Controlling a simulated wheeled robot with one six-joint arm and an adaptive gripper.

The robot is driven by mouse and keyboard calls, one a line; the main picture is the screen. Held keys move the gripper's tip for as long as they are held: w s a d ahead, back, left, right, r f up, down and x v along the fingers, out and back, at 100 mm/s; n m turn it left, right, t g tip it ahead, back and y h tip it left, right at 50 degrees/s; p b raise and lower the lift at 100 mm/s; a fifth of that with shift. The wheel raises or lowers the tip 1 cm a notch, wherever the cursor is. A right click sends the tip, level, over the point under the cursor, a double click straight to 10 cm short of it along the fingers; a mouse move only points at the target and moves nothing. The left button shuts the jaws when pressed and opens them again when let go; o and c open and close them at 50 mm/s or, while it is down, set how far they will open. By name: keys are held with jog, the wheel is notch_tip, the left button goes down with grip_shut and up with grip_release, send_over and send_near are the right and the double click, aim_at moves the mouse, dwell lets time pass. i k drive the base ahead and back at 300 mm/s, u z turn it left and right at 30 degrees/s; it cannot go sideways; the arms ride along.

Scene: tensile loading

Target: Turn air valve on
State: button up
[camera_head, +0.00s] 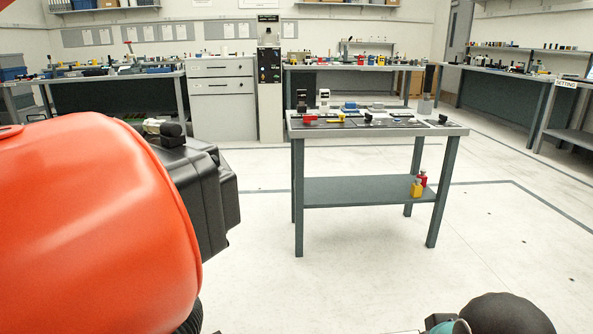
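A large glossy orange-red rounded body (90,230), tank-like, fills the left foreground very close to the camera. A black box-shaped unit (205,195) sits behind its right side, with a small black knob-like part (172,130) and a pale fitting (152,125) on top. I cannot tell whether either of these is the air valve or how it is set. My gripper is not in view. A dark dome and a teal-ringed part at the bottom right edge look like part of my arm.
A grey table (450,131) with small tools and parts on top stands in the middle, with yellow (416,190) and red bottles on its lower shelf. Workbenches line the back and right walls, beside a white cabinet (222,105). Open pale floor (370,270) lies in front of the table.

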aim_at(306, 117)
jog(key=u, duration=0.25)
jog(key=i, duration=2.75)
jog(key=u, duration=0.05)
